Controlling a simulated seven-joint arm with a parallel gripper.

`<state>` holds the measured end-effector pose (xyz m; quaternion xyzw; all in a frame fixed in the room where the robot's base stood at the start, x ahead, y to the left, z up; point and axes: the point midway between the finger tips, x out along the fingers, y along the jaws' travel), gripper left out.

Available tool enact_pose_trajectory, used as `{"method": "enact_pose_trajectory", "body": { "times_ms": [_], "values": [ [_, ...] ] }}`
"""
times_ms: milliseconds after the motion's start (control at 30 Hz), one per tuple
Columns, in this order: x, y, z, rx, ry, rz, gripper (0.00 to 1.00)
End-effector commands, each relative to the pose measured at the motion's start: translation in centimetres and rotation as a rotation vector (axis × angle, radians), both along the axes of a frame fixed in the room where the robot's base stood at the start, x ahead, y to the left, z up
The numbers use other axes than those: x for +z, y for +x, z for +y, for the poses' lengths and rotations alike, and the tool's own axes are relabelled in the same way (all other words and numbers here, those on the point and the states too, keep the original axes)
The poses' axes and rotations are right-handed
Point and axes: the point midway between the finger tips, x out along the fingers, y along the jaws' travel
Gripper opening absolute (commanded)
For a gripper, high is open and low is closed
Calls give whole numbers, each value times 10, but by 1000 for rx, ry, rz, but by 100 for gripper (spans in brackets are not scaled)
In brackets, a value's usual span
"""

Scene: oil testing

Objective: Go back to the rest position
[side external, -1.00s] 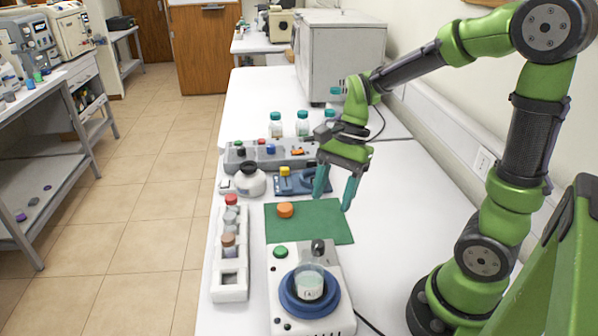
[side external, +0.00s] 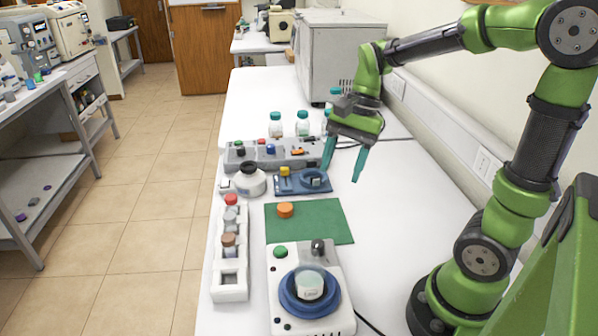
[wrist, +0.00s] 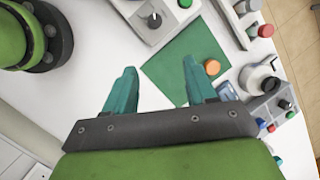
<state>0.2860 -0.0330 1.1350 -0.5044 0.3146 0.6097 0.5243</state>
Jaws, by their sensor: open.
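My gripper (side external: 344,160) is open and empty, with its teal fingers apart and pointing down. It hangs in the air above the white table, behind and to the right of the green mat (side external: 325,222). In the wrist view the fingers of my gripper (wrist: 160,88) are spread with nothing between them, and the green mat (wrist: 180,72) lies below. An orange cap (side external: 285,210) lies on the mat and also shows in the wrist view (wrist: 212,67).
A hotplate (side external: 285,262) with a beaker (side external: 309,284) on it stands in front of the mat. A white vial rack (side external: 230,284) is at the left edge. A grey device (side external: 240,158), a white bottle (side external: 250,183) and teal-capped bottles (side external: 276,127) stand behind. The table right of the mat is clear.

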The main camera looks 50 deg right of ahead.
Motion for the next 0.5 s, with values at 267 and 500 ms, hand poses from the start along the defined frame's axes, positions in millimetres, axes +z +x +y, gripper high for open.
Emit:
{"method": "enact_pose_trajectory", "body": {
  "times_ms": [267,500],
  "values": [
    [17,-23,36,563,-273,-482,56],
    [33,-45,61,775,-438,-716,56]
  ]
}}
